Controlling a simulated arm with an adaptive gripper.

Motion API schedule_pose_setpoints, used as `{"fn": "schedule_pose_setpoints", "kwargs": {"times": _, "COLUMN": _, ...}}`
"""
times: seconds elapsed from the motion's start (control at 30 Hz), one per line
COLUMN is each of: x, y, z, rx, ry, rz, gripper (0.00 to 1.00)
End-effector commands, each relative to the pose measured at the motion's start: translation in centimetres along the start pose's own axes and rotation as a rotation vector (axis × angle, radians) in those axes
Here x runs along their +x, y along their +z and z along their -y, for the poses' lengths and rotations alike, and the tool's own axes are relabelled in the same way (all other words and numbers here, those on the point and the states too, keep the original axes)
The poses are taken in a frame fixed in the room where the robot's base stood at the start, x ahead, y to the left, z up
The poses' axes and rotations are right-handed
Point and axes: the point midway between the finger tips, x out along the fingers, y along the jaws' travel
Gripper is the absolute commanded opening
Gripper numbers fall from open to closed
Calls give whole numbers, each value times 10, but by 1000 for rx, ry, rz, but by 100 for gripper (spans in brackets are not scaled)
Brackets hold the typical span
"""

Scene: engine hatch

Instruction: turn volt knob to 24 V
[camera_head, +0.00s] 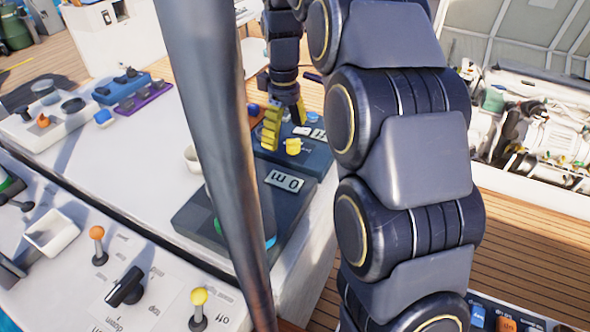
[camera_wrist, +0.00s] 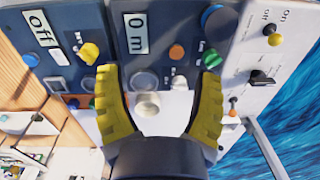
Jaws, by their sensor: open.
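A yellow knob (camera_head: 293,146) sits on a dark blue box (camera_head: 312,160) with a small display. The knob (camera_wrist: 89,53) also shows in the wrist view, below a display (camera_wrist: 41,29) that reads "Off". Its label is too small to read, so I cannot confirm that it is the volt knob. My gripper (camera_head: 272,126) has yellow fingers and is just left of the knob in the head view. In the wrist view my gripper (camera_wrist: 160,76) is open and empty, and the knob lies beyond the left fingertip, apart from it.
A second dark box (camera_head: 192,218) with a "0 m" display (camera_head: 285,181) stands nearer the camera. A white cup (camera_head: 191,158) stands beside it. Switches, including a black rotary handle (camera_head: 126,287), are on the front left panel. A dark pole crosses the head view.

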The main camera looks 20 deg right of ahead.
Motion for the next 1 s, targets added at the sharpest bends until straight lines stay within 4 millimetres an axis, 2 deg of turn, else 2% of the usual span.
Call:
{"fn": "schedule_pose_setpoints", "kwargs": {"times": 0.3, "x": -10, "y": 40, "z": 50, "rx": 123, "ry": -13, "rz": 24, "gripper": 66}}
{"fn": "schedule_pose_setpoints", "kwargs": {"times": 0.53, "x": -10, "y": 64, "z": 77, "rx": 197, "ry": -17, "rz": 40, "gripper": 66}}
{"fn": "schedule_pose_setpoints", "kwargs": {"times": 0.73, "x": -10, "y": 74, "z": 88, "rx": 228, "ry": -18, "rz": 47, "gripper": 66}}
{"fn": "schedule_pose_setpoints", "kwargs": {"times": 1.0, "x": -9, "y": 75, "z": 90, "rx": 234, "ry": -19, "rz": 49, "gripper": 66}}
